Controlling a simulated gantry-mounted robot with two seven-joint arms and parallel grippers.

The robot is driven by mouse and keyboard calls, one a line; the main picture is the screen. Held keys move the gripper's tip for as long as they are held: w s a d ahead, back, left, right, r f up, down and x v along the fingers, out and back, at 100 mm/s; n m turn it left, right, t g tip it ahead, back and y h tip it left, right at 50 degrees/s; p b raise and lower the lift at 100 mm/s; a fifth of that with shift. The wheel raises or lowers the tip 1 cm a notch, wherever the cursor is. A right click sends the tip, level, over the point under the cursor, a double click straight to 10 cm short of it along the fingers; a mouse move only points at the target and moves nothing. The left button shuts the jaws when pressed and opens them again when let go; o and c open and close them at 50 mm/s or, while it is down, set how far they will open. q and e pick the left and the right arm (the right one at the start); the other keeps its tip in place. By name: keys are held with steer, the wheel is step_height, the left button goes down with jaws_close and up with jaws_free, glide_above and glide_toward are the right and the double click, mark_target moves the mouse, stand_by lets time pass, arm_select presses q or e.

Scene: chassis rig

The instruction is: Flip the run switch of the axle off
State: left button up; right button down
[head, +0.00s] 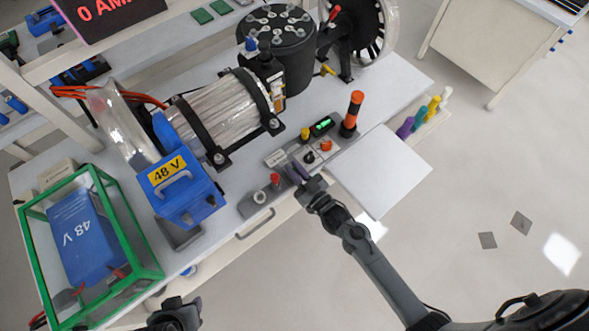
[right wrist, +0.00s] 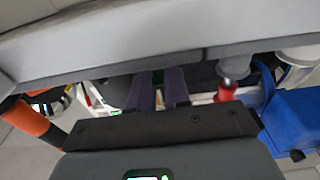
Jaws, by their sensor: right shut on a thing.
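A grey control panel (head: 246,207) runs along the front edge of the bench, with small switches, knobs and a lit green display (head: 322,125). My right gripper (head: 295,173) reaches down to the middle of this panel, its purple fingers close together on a small switch that they mostly hide. The right wrist view shows the two fingers (right wrist: 158,90) with a narrow gap, and I cannot read which way the switch lies. A red knob (head: 276,179) is just left of the fingers; it also shows in the right wrist view (right wrist: 227,91). My left gripper (head: 178,316) is low at the bottom edge, its fingers unclear.
Behind the panel stand a blue 48 V box (head: 180,192), a wound drum (head: 222,108) and a black motor (head: 280,45). An orange and black signal post (head: 352,113) stands right of the switches. A green-framed case (head: 150,245) is at left. A white board (head: 385,170) juts out right.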

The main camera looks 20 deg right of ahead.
steer(key=c, duration=1.2)
jaws_free()
steer(key=shift+w+r, duration=0.1)
steer(key=shift+r, duration=0.25)
steer(key=shift+o, duration=0.6)
steer(key=shift+f, duration=0.15)
steer(key=shift+s+d+f, duration=0.1)
steer(key=shift+s+d, duration=0.05)
steer(key=shift+s, duration=0.45)
steer(key=r+p+v, duration=0.1)
steer(key=v, duration=0.8)
steer(key=shift+s+f, duration=0.3)
steer(key=shift+f, duration=0.2)
steer(key=shift+d, duration=0.1)
